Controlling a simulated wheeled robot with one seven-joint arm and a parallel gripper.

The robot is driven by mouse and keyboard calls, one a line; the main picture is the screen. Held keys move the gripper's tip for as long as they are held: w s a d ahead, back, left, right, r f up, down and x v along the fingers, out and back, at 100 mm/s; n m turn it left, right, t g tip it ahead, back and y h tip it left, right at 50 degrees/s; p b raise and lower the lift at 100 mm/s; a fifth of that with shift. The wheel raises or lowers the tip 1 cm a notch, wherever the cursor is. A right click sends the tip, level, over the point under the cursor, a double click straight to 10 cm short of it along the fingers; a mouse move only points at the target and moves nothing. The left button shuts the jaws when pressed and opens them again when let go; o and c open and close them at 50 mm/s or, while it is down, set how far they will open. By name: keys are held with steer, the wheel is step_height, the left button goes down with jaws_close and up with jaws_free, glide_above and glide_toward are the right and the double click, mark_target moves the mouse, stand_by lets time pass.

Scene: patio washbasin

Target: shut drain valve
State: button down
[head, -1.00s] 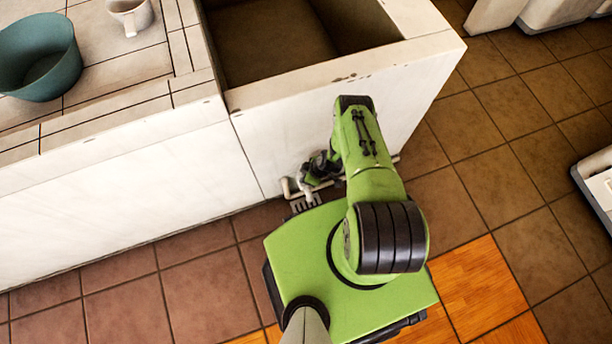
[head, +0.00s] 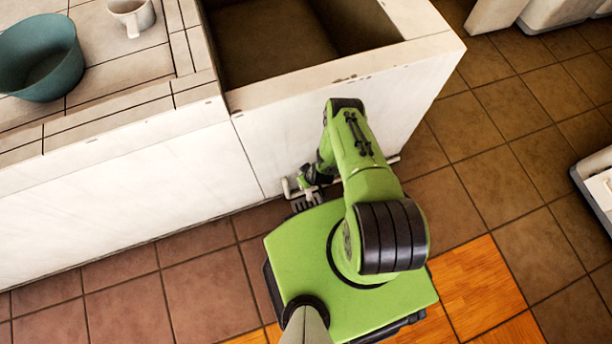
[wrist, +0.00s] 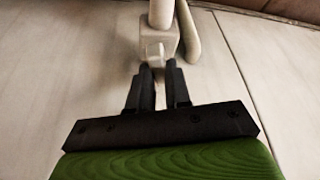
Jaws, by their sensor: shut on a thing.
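The drain valve (wrist: 160,36) is a pale block-shaped body on a pale pipe, at top centre of the wrist view. A small pale tab on it points toward my gripper. My gripper (wrist: 158,68) has its two black fingers close together at this tab and is shut on the drain valve's handle; the tips partly hide it. In the head view, my gripper (head: 309,181) is low at the basin's front wall, beside the pale drain pipe (head: 287,188). My arm hides part of the pipe there, and the valve is too small to make out.
The white washbasin (head: 345,75) stands above the pipe with an empty dark hollow. A dark floor grate (head: 304,203) lies below the pipe. A teal bowl (head: 42,62) and a white mug (head: 132,15) stand on the counter.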

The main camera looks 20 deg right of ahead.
steer(key=shift+a+m+h, duration=0.1)
steer(key=shift+m+h, duration=0.6)
steer(key=shift+m, duration=1.1)
steer(key=c, duration=1.1)
jaws_free()
steer(key=shift+o, duration=0.2)
steer(key=shift+r, duration=0.15)
steer(key=p+v, duration=0.8)
steer(key=v, duration=0.7)
steer(key=shift+s+r, duration=0.2)
steer(key=shift+s, duration=0.05)
steer(key=shift+s, duration=0.1)
